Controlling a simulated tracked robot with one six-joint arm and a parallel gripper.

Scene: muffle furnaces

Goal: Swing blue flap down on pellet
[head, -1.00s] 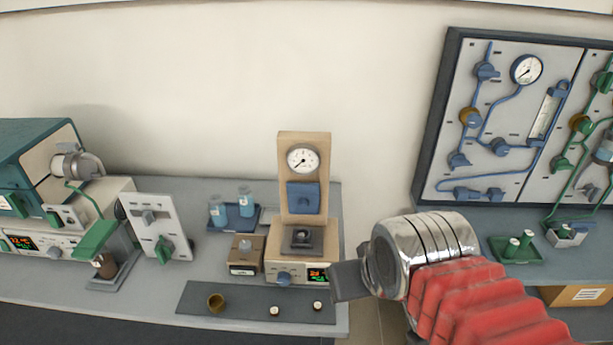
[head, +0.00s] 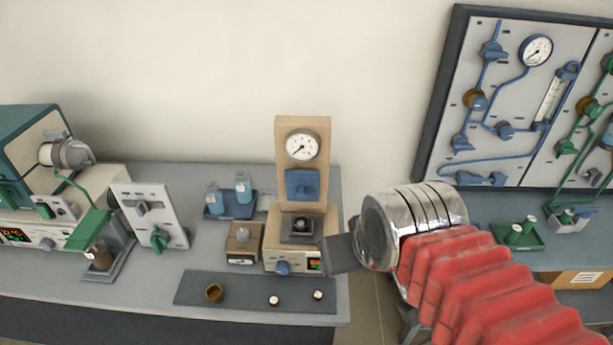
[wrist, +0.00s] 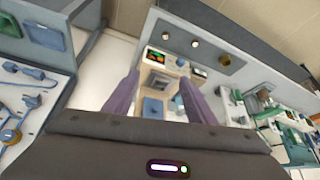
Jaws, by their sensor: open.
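The blue flap (head: 302,185) stands upright on the front of the tan press column, below a round gauge. It also shows in the wrist view (wrist: 152,107), between my fingers. Below it is a dark square seat (head: 300,227) on the press base; a pellet in it is too small to make out. My gripper (head: 338,253) is at the right front of the press base and hides part of its right side in the head view. In the wrist view my gripper (wrist: 158,78) is open and empty, its two purple fingers framing the press, apart from the flap.
A dark mat (head: 245,291) with a brass cup and two small round pieces lies in front. A tan box (head: 244,242) and a blue tray (head: 231,208) with bottles stand left of the press. A pipework panel (head: 515,100) is on the right. The counter ends right of the press.

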